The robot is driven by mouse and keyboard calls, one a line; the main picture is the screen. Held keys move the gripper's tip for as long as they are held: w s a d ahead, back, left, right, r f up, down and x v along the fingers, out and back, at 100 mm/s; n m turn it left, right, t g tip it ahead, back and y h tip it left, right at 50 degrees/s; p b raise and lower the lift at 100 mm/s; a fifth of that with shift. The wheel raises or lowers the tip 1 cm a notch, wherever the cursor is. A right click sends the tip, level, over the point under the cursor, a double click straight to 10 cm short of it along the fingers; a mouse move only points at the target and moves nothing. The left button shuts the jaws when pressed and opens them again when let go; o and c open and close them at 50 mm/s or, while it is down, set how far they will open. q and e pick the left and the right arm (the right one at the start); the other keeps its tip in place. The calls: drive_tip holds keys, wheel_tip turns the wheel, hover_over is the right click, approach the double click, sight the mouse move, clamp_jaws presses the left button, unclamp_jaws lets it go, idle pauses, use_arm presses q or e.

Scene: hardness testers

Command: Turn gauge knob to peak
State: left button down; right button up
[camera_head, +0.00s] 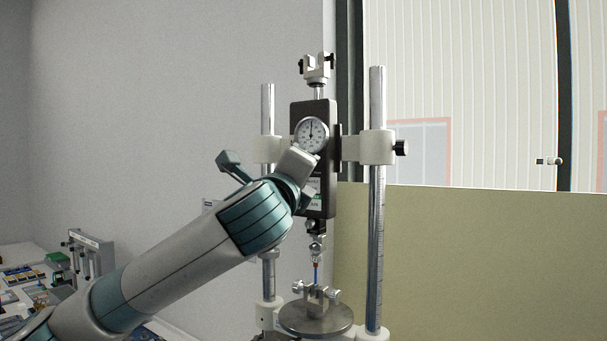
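The force gauge (316,205) is a dark upright box with a round white dial (311,135) near its top. It is clamped between two metal columns on a test stand. My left arm reaches in from the lower left, and its gripper (292,178) is in front of the gauge's lower left part, just below the dial. The arm and wrist cover that part, so I cannot make out the knob or any contact with it. The fingers are not clear enough to tell open from shut. My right gripper is not in view.
The right column (377,250) and left column (268,105) flank the gauge. A round metal plate (318,318) with a small clamp stands below it. A bench with small equipment (90,250) is at the lower left. A window and a beige panel (470,265) are at the right.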

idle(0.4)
use_arm(q)
drive_tip(key=c, duration=1.7)
unclamp_jaws()
drive_tip(key=shift+c, duration=0.2)
drive_tip(key=shift+s, duration=0.1)
drive_tip(key=b+v, duration=0.8)
drive_tip(key=v, duration=0.9)
drive_tip(key=shift+a, duration=0.1)
